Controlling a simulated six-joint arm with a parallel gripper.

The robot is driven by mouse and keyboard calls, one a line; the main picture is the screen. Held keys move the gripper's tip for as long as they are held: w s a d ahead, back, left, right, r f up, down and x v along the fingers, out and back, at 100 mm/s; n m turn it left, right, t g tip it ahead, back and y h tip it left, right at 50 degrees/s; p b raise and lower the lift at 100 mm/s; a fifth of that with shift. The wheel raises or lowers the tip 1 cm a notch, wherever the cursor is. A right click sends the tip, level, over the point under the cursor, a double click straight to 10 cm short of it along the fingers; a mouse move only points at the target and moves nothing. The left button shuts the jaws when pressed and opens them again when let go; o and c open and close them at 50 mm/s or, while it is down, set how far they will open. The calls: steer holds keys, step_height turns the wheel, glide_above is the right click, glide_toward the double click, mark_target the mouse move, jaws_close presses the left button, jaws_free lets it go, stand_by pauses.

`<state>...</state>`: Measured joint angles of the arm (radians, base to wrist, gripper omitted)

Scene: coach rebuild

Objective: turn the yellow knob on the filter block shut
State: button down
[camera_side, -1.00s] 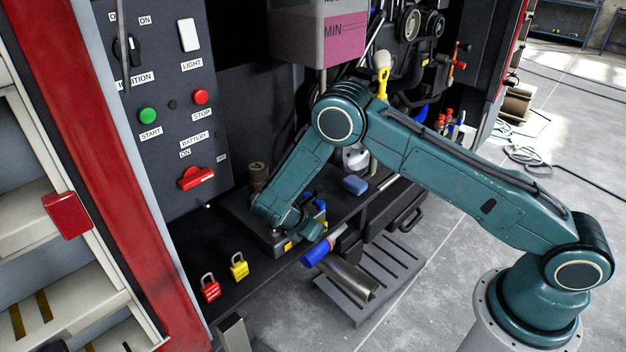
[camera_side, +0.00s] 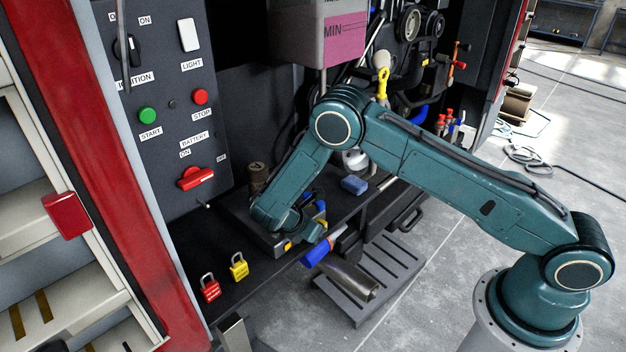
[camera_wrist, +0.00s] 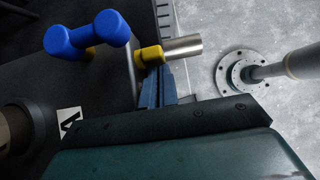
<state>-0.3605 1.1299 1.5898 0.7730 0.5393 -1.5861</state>
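A yellow part (camera_wrist: 150,54), likely the knob, shows at the tips of my gripper (camera_wrist: 158,76) in the wrist view. The gripper hides some of it, and I cannot tell whether the fingers clasp it or only sit beside it. A blue double-ended knob (camera_wrist: 88,36) stands to its left. The dark block (camera_side: 262,236) on the shelf lies under my wrist in the side view, with a small yellow patch (camera_side: 288,246) on its front. My gripper (camera_side: 312,230) is at the block's right end, its fingers hard to make out.
A brown cylinder (camera_side: 258,177) stands behind the block. A blue box (camera_side: 354,185) lies to the right. Red (camera_side: 210,287) and yellow (camera_side: 239,266) padlocks are on the shelf at left. A metal cylinder (camera_side: 350,281) is below the shelf edge, over a ribbed step (camera_side: 400,262).

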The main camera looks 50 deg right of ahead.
steer(key=shift+s+d+f, duration=0.25)
steer(key=shift+f, duration=0.05)
steer(key=shift+a+f, duration=0.25)
steer(key=shift+a, duration=0.65)
steer(key=v, duration=0.5)
steer(key=shift+w+r, duration=0.3)
steer(key=shift+r, duration=0.2)
steer(key=shift+s+a+r, duration=0.1)
steer(key=shift+a+r, duration=0.1)
steer(key=shift+r, duration=0.25)
steer(key=shift+a+r, duration=0.25)
steer(key=shift+r, duration=0.25)
steer(key=shift+r, duration=0.1)
